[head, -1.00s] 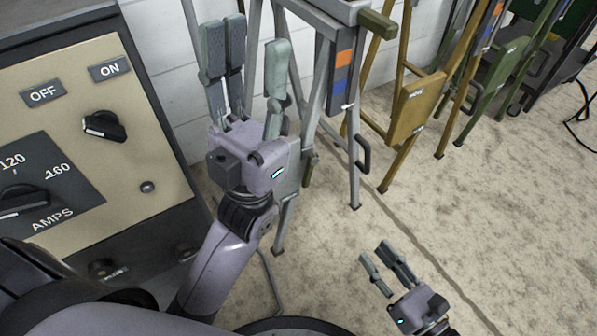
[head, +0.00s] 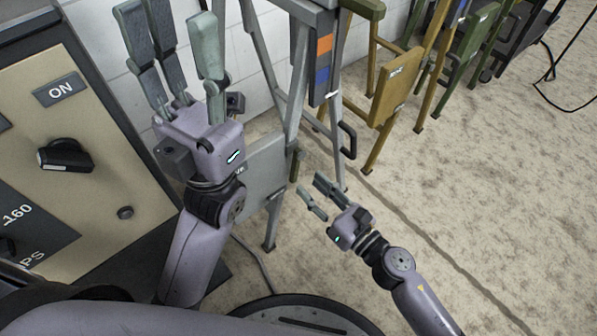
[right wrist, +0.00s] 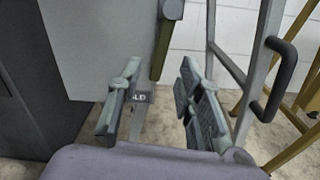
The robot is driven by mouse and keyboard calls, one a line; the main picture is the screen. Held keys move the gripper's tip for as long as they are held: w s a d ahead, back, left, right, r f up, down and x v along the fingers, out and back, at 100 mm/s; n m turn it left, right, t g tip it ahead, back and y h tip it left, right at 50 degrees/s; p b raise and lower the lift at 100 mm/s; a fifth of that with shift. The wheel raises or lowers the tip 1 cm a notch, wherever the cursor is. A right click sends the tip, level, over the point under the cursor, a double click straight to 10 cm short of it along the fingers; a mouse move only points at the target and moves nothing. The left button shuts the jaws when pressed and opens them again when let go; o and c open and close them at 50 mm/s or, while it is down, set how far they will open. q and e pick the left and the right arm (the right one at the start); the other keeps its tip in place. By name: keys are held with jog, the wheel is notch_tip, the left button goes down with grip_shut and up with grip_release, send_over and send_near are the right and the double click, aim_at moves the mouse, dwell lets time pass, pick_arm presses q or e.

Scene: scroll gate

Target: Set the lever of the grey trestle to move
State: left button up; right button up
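The grey trestle (head: 278,75) stands against the wall, with a grey panel (head: 262,188) low between its legs. A short olive lever (head: 293,165) hangs at the panel's right edge. In the right wrist view the lever (right wrist: 163,48) points down between my fingers, beyond them. A small dark label (right wrist: 141,97) below it is only partly readable, ending in "LD". My right gripper (head: 316,196) is open and empty, just right of and below the lever, apart from it. My left gripper (head: 178,55) is open and empty, raised left of the trestle.
A black handle (head: 347,140) sticks out on the trestle's right side, close to my right gripper. A mustard trestle (head: 398,88) and a green one (head: 482,45) stand further right. A control cabinet (head: 85,110) is at left.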

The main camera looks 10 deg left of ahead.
aim_at(297, 172)
jog(key=x, duration=0.5)
jog(key=shift+w+a, duration=0.2)
jog(key=shift+c, duration=0.4)
grip_shut()
dwell(0.3)
